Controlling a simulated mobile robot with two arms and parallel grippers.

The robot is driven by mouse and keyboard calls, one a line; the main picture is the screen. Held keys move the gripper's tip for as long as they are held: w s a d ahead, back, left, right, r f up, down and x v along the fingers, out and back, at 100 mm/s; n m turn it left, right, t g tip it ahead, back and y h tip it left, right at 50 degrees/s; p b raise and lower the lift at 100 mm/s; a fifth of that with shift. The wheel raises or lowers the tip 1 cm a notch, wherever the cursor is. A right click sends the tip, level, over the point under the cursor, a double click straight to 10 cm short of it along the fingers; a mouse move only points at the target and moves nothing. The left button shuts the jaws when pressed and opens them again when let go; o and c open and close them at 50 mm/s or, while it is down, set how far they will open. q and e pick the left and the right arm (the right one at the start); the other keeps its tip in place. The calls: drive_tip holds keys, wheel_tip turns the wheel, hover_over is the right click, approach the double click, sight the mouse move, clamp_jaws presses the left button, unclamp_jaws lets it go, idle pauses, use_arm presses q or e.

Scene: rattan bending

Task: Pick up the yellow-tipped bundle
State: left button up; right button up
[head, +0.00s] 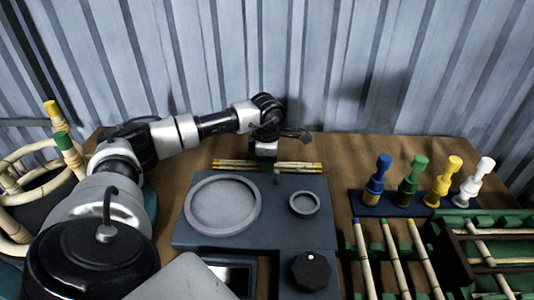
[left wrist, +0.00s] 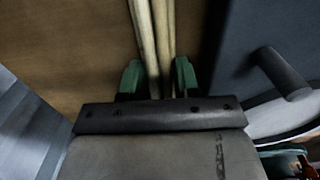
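The yellow-tipped bundle (head: 300,167) lies left to right on the table, just behind the dark bending station. It is made of slim pale rods with yellow ends. My left gripper (head: 265,165) points down over its middle and hides that part of it. In the left wrist view, the green fingers of my left gripper (left wrist: 158,75) stand on either side of the bundle (left wrist: 163,30), very close to the rods. I cannot tell whether they press on it. My right gripper is not in view.
The bending station (head: 265,230) with its round rings fills the front middle. Blue, green, yellow and white handled tools stand on a blue holder (head: 372,212) at right, behind loose rods (head: 395,255) and green racks (head: 510,222). A rattan basket (head: 40,185) is at left. A corrugated wall stands behind.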

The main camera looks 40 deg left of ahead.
use_arm(q)
drive_tip(key=shift+c, duration=0.3)
drive_tip(key=shift+r, duration=0.5)
drive_tip(key=r, duration=0.3)
drive_tip(key=shift+d+r, duration=0.3)
drive_tip(key=shift+d, duration=0.1)
drive_tip(key=d+r, duration=0.2)
drive_tip(key=d, duration=0.1)
drive_tip(key=d+r, duration=0.2)
drive_tip(key=d, duration=0.2)
drive_tip(key=d+r, duration=0.2)
drive_tip(key=d, duration=0.1)
drive_tip(key=shift+w+d+r, duration=0.15)
drive_tip(key=shift+d+r, duration=0.05)
drive_tip(key=shift+d, duration=0.2)
clamp_jaws()
